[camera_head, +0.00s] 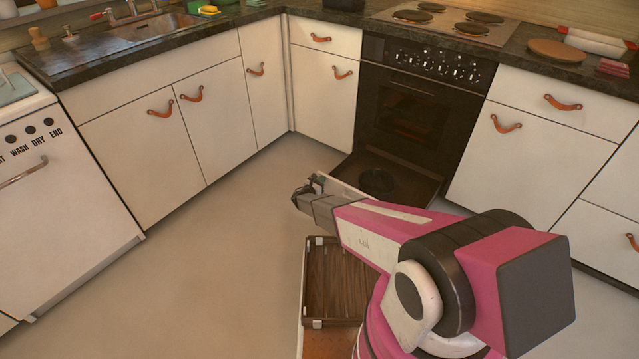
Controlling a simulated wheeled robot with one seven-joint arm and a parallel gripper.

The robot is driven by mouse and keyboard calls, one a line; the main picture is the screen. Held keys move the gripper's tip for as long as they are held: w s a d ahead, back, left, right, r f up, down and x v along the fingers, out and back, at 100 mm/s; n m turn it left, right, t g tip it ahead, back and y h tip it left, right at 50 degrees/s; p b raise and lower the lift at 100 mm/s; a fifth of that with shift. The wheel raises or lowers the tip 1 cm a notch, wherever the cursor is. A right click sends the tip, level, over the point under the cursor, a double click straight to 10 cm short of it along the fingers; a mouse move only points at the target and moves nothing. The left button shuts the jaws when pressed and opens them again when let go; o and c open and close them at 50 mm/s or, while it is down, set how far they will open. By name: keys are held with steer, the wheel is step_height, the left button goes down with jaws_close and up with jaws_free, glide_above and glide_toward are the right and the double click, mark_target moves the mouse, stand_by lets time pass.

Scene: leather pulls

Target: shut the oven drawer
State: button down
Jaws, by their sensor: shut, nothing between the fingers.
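The oven drawer (408,172) is pulled out below the black oven (410,105). Its inside is dark, and a round dark pan (377,182) lies in it. A pale strip (345,187), which looks like the top of the drawer front, shows just behind my gripper. My gripper (301,193) is shut and empty, at the drawer's near left end. My pink arm hides the near right part of the drawer. I cannot tell whether the gripper touches the drawer front.
White cabinets with leather pulls (190,95) stand left and right of the oven, all closed. A dishwasher (55,190) is at the left. A wooden tray (335,280) shows low, beside my arm. The grey floor (220,240) left of my gripper is clear.

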steer(key=shift+d, duration=0.1)
steer(key=x, duration=3.2)
steer(key=shift+w, duration=0.15)
